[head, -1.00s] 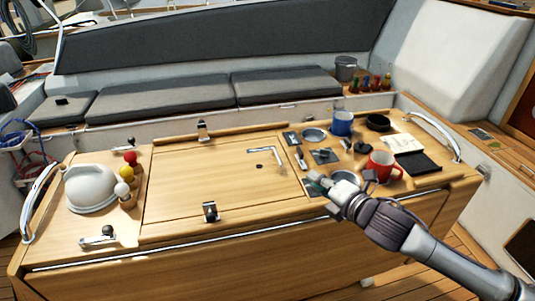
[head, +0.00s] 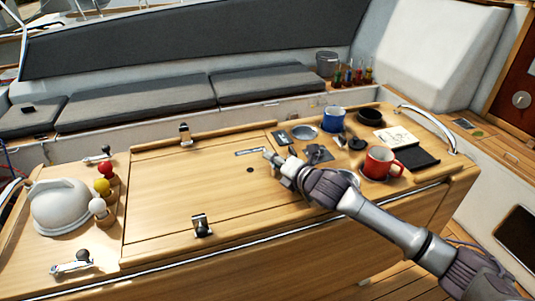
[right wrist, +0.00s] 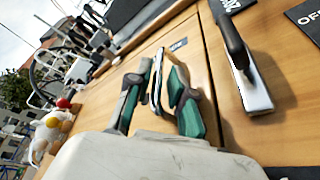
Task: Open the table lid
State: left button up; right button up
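The table lid (head: 170,185) is a wooden panel lying flat and closed in the middle of the cockpit table. A metal handle (head: 249,152) lies near its far right corner; its right part is hidden behind my right gripper. My right gripper (head: 269,156) is at the handle's right end, low over the lid. In the right wrist view my right gripper (right wrist: 157,105) has its green-padded fingers apart, with a thin shiny strip, possibly the handle, between them. I cannot tell if they touch it. Metal latches stand at the lid's far edge (head: 185,135) and near edge (head: 203,226). My left gripper is out of view.
A red mug (head: 379,163), a blue mug (head: 333,120), a black bowl (head: 370,117) and a notepad (head: 396,137) stand right of the lid. A white kettle-like object (head: 60,207) and colored balls (head: 103,186) stand left. A lever on a plate (right wrist: 240,65) is close beside the right gripper.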

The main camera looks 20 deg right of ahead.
jog(key=shift+x, duration=1.45)
grip_shut()
